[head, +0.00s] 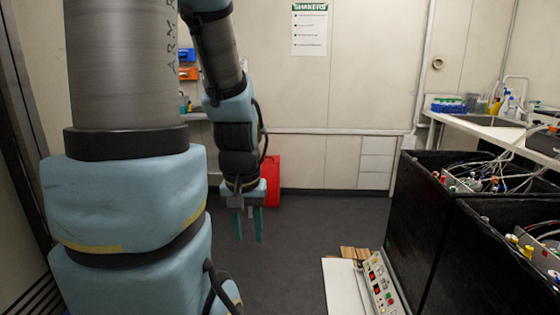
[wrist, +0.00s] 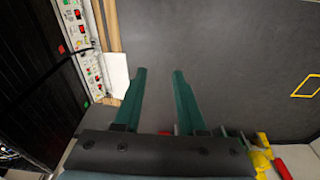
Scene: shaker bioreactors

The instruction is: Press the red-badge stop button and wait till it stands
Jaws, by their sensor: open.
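My gripper (head: 248,238) hangs pointing down over the open floor, left of the control panel and apart from it. Its two green fingers are open with nothing between them; they also show in the wrist view (wrist: 159,72). A pale control panel (head: 382,285) with small red, green and yellow parts lies low in front of the black cabinets. In the wrist view, panels with buttons (wrist: 92,72) run along the left side. A red square (wrist: 77,13) shows on the upper one. Which part is the red-badge stop button is too small to tell.
Black cabinets (head: 425,210) with wired shakers on top (head: 490,175) stand at the right. A white board (head: 342,288) and wooden strips (head: 354,253) lie beside the panel. A red case (head: 271,182) stands by the back wall. The grey floor (head: 300,225) between is clear.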

